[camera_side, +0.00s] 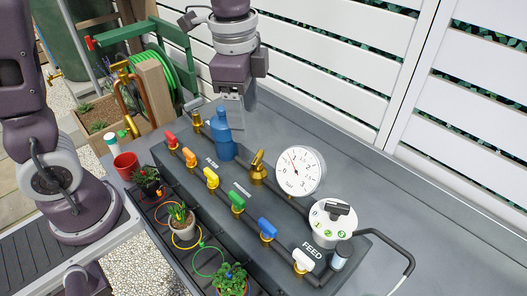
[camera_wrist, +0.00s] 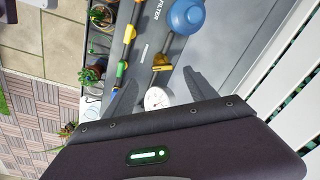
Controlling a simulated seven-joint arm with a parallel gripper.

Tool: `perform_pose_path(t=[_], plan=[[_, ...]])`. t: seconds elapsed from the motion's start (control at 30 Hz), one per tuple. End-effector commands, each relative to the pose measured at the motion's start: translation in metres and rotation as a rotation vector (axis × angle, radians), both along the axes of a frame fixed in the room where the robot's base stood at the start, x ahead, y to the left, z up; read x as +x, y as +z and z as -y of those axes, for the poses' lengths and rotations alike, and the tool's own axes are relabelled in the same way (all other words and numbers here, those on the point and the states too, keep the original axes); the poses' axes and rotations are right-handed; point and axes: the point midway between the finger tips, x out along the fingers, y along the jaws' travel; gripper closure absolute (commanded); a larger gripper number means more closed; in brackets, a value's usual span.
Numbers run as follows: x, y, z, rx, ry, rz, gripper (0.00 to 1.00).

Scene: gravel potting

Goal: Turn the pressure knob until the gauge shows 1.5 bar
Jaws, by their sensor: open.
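The round white gauge (camera_side: 300,171) stands above the pipe right of centre. Its needle points up and slightly left; its exact reading is too small to tell. A brass fitting with a knob-like top (camera_side: 258,168), possibly the pressure knob, stands on the pipe just left of the gauge. In the wrist view this brass fitting (camera_wrist: 162,62) lies ahead of the fingers, and the gauge (camera_wrist: 158,98) shows partly between them. My gripper (camera_side: 236,98) is open and empty, above and behind the blue filter. Its two fingers also show in the wrist view (camera_wrist: 165,95), apart from the fitting.
The blue filter (camera_side: 223,137) stands upright left of the fitting. Coloured valve levers, including a green one (camera_side: 237,202), line the front pipe. A white dial with a black handle (camera_side: 334,222) stands at right. Potted plants (camera_side: 181,219) stand in front. The bench behind the gauge is clear.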

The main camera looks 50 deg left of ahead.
Motion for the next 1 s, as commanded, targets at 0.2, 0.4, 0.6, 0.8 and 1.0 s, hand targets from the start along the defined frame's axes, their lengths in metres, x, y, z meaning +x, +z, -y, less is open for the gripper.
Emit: perform_pose_path(t=[0.2, 0.4, 0.6, 0.8, 1.0], plan=[[0.022, -0.036, 0.015, 0.005, -0.172, -0.077, 0.35], [0.02, -0.074, 0.015, 0.005, -0.172, -0.08, 0.35], [0.021, -0.098, 0.015, 0.004, -0.17, -0.077, 0.35], [0.021, -0.101, 0.014, 0.004, -0.169, -0.074, 0.35], [0.021, -0.101, 0.014, 0.005, -0.168, -0.075, 0.62]])
